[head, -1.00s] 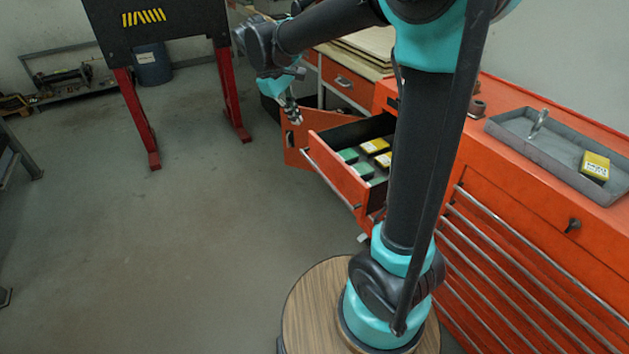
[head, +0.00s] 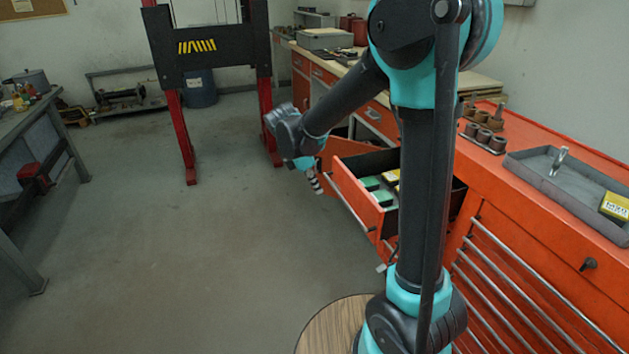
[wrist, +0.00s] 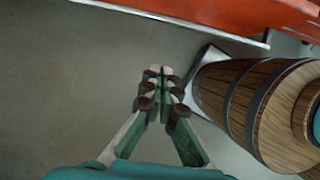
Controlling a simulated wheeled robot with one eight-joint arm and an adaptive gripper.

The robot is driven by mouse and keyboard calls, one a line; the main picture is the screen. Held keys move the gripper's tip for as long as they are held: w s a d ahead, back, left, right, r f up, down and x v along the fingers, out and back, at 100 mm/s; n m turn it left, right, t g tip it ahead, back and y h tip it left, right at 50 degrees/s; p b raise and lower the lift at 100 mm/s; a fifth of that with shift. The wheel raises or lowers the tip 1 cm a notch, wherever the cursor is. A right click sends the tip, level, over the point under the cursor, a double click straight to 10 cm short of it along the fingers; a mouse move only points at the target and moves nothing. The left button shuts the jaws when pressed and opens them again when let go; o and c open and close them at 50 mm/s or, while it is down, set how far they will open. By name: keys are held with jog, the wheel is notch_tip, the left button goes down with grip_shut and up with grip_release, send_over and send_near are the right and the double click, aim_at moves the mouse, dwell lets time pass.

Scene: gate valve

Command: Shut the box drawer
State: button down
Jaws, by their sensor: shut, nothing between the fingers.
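The box drawer (head: 361,208) is red and stands pulled out from the red cabinet, with green and yellow boxes (head: 378,190) inside. Its front, with a long metal handle strip, faces left in the head view. My gripper (head: 315,183) is shut and empty, just left of the far end of the drawer front, with a small gap visible in the picture. In the wrist view my gripper (wrist: 160,85) points up toward the drawer front (wrist: 230,14) and its pale handle strip (wrist: 170,15), apart from both. Part of the drawer is hidden behind my arm.
A red door panel (head: 333,149) stands open behind the drawer's far end. The red cabinet top holds a grey tray (head: 575,186). A black board on red legs (head: 181,135) stands at the back left. The floor left of the drawer is clear.

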jog(key=w+d+f, duration=0.1)
jog(key=d+f, duration=0.3)
jog(key=d, duration=0.1)
jog(key=shift+w+d+f, duration=0.3)
jog(key=shift+w+d, duration=0.05)
jog(key=shift+w, duration=0.05)
jog(key=w+d, duration=0.3)
jog(key=d, duration=0.7)
jog(key=w+d, duration=0.4)
jog(key=d, duration=0.7)
jog(key=w+d, duration=0.3)
jog(key=d, duration=0.7)
jog(key=shift+w+d, duration=0.15)
jog(key=shift+d, duration=0.2)
jog(key=shift+d, duration=0.1)
